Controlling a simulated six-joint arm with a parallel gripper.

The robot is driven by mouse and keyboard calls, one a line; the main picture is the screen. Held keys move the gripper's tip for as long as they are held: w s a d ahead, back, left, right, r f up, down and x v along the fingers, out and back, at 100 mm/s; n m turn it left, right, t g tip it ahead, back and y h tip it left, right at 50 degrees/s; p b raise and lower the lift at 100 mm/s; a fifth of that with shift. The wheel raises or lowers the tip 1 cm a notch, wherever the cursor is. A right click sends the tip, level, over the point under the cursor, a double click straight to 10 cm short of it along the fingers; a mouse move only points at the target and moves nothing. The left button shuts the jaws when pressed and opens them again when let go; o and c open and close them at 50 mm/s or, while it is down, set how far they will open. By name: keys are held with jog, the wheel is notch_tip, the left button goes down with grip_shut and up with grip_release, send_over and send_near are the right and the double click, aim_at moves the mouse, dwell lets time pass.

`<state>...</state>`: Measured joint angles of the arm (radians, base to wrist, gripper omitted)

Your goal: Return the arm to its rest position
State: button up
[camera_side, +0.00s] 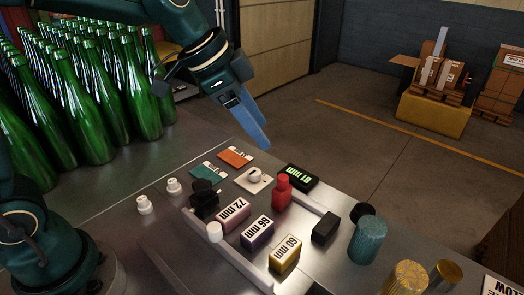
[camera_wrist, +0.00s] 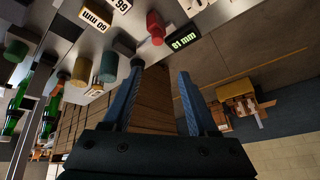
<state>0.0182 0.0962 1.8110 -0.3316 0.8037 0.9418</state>
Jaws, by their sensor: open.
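My gripper (camera_side: 253,122) is raised above the far side of the metal table (camera_side: 120,213) in the side view, its blue fingers angled down to the right. In the wrist view its two blue fingers (camera_wrist: 158,95) stand apart with nothing between them, so it is open and empty. It touches nothing on the table.
Blocks marked 72 mm (camera_side: 233,215), 66 mm (camera_side: 257,233) and 60 mm (camera_side: 285,254) lie in a tray (camera_side: 238,263).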

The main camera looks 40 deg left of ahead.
jog(key=s+a+r+n+t+y, duration=0.1)
jog(key=s+a+r+n, duration=0.15)
jog(key=s, duration=0.65)
jog(key=s+a+f+n+y, duration=0.1)
jog(key=s+a+f+n, duration=0.2)
jog(key=s+f+n, duration=0.2)
jog(key=s+n, duration=0.1)
jog(key=s, duration=0.2)
jog(key=shift+s+y, duration=0.15)
jog(key=shift+y, duration=0.25)
jog(key=shift+n, duration=0.25)
jog(key=o, duration=0.7)
jog(key=shift+c, duration=0.2)
jog(key=w+a+r+n+g, duration=0.15)
jog(key=a+n+g, duration=0.45)
jog(key=a+n, duration=0.9)
jog(key=d+f+n, duration=0.1)
jog(key=f, duration=0.2)
jog(key=f+n, duration=0.1)
jog(key=f, duration=0.2)
jog(key=d+f+n, duration=0.1)
jog(key=f, duration=0.2)
jog(key=shift+s+d, duration=0.15)
jog(key=shift+d, duration=0.2)
